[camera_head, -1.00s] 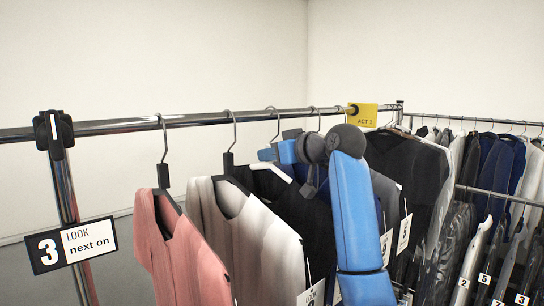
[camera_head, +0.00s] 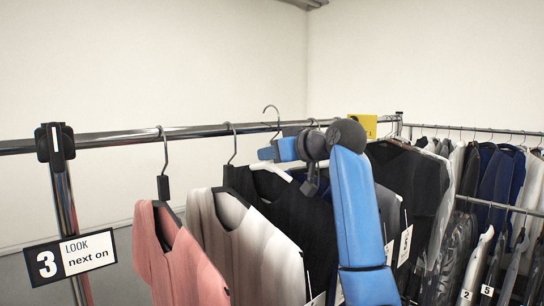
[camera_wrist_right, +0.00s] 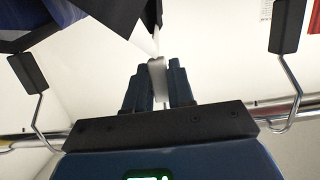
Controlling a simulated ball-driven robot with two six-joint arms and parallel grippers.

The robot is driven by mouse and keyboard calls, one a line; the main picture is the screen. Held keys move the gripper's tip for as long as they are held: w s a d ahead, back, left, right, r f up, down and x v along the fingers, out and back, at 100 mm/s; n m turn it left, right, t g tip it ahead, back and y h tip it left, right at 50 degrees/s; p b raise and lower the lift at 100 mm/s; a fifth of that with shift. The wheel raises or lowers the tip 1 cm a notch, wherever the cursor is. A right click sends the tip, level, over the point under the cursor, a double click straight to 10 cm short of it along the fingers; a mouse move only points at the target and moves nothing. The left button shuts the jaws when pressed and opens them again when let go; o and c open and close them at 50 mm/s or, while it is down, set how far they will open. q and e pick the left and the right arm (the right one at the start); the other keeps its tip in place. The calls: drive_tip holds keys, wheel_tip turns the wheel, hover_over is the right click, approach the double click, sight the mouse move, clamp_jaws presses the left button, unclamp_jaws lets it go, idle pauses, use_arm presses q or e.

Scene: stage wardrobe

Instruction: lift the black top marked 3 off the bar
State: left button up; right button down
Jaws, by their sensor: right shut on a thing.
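My right gripper (camera_head: 272,151), on the blue arm from the right, is shut on the white hanger (camera_head: 270,166) of a black top (camera_head: 290,213). The top hangs between a white-grey gradient top (camera_head: 235,235) and darker garments. Its wire hook (camera_head: 271,110) stands above the bar (camera_head: 200,131), higher than the neighbouring hooks. Its number cannot be read; my arm hides part of the top. In the right wrist view the two fingers (camera_wrist_right: 157,82) close on the white hanger neck (camera_wrist_right: 157,66). My left gripper is not in view.
A pink top (camera_head: 180,255) hangs at the left, near a sign "3 LOOK next on" (camera_head: 70,257). A yellow tag (camera_head: 365,122) sits on the bar at the right. A second rack (camera_head: 480,131) with several garments stands behind at the right. The space above the bar is clear.

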drive_tip(key=shift+d, duration=0.1)
drive_tip(key=shift+s+d+b, duration=0.3)
drive_tip(key=shift+b, duration=0.15)
drive_tip(key=shift+f+b+v, duration=0.25)
drive_tip(key=shift+b+v, duration=0.4)
drive_tip(key=shift+v, duration=0.35)
drive_tip(key=shift+f+b+v, duration=0.25)
drive_tip(key=shift+b+v, duration=0.4)
drive_tip(key=shift+v, duration=0.4)
drive_tip(key=shift+f+b+v, duration=0.15)
drive_tip(key=shift+b+v, duration=0.25)
drive_tip(key=shift+v, duration=0.35)
drive_tip(key=shift+f+b+v, duration=0.2)
drive_tip(key=shift+b+v, duration=0.15)
drive_tip(key=shift+v, duration=0.35)
drive_tip(key=shift+s+r, duration=0.1)
